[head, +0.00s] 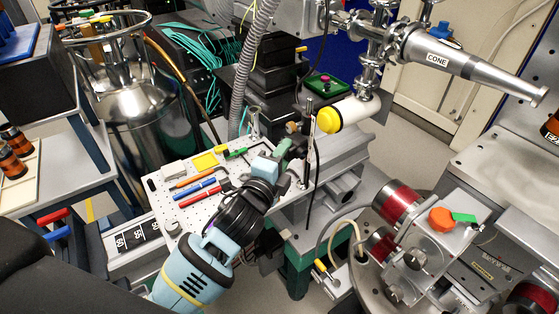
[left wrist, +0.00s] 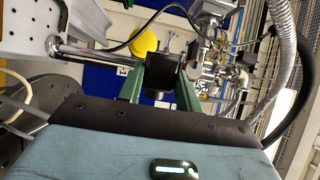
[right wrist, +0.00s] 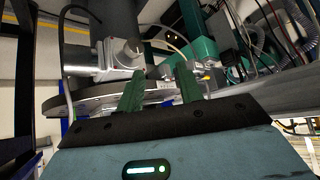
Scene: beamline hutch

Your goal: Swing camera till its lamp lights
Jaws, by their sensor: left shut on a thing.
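My left gripper (head: 287,147) reaches in from the lower left of the head view, over the far right part of the perforated plate. In the left wrist view its two green fingers (left wrist: 160,84) are closed on the sides of a small black box-shaped body, which looks like the camera (left wrist: 163,70). In the head view my gripper mostly hides this body. I cannot make out a lit lamp on it. My right gripper (right wrist: 160,88) shows only in the right wrist view. Its green fingers are apart with nothing between them.
A white tube with a yellow cap (head: 328,120) is just beyond my left gripper. The metal cone (head: 438,58) extends at upper right. Coloured pens lie on the perforated plate (head: 160,185). A round stage with red-ringed parts (head: 398,197) is at lower right. A steel dewar (head: 140,105) stands left.

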